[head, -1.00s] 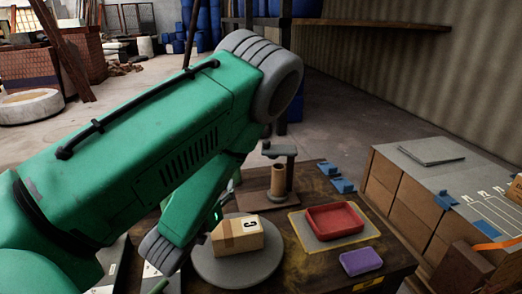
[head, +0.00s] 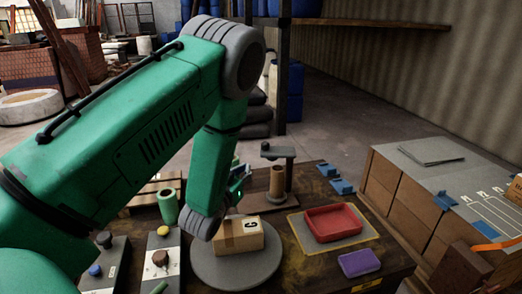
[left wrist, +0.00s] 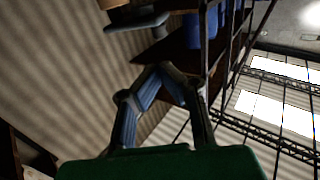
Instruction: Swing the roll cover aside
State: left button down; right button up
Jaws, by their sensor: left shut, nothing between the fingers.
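A tan roll (head: 277,182) stands upright on a brown stand at the back of the dark table. A flat grey cover arm (head: 278,152) with a dark knob reaches over its top from a post at its right. My left gripper (head: 240,182) is just left of the roll, apart from it, partly hidden behind my own arm. In the left wrist view the fingers of my left gripper (left wrist: 160,70) meet at the tips with nothing between them. A grey flat piece there (left wrist: 137,22) may be the cover; I cannot be sure. My right gripper is not in view.
A taped carton (head: 238,236) sits on a grey round plate below my left arm. A red tray (head: 334,222), a purple block (head: 360,263) and blue clips (head: 342,186) lie right of the roll. A green cup (head: 168,207) and knob panels are at left.

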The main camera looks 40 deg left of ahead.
aim_at(264, 147)
pick_arm(q)
jog(key=x, duration=1.2)
jog(key=shift+a+f, duration=0.1)
jog(key=shift+a, duration=0.05)
jog(key=shift+w, duration=0.15)
